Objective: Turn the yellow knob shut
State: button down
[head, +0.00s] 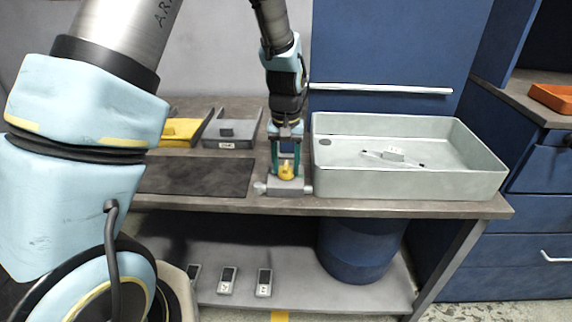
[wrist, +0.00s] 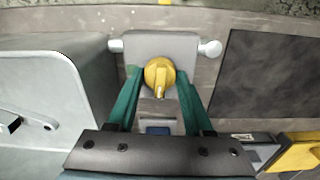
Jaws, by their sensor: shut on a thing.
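The yellow knob (head: 287,171) sits on a grey valve block (head: 290,188) with a pipe stub at each side, on the bench just left of the pale basin. In the wrist view the knob (wrist: 160,77) shows a raised grip ridge running roughly along the picture's vertical, on the grey block (wrist: 178,43). My gripper (head: 286,168) points down over the knob. In the wrist view its green fingers (wrist: 158,82) stand on either side of the knob, closed against it. The exact contact at the fingertips is partly hidden.
The pale basin (head: 405,187) stands close on the right, with a light fitting (head: 392,155) inside. A dark mat (head: 198,177) lies left of the valve. Yellow (head: 181,130) and grey (head: 231,131) bins stand behind it. Several handheld devices and a blue drum (head: 358,250) are below.

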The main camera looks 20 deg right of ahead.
aim_at(286, 165)
jog(key=shift+n, duration=0.5)
jog(key=shift+c, duration=1.5)
grip_release()
notch_tip(286, 165, up, 11)
jog(key=b, duration=0.2)
jog(key=shift+f, duration=0.1)
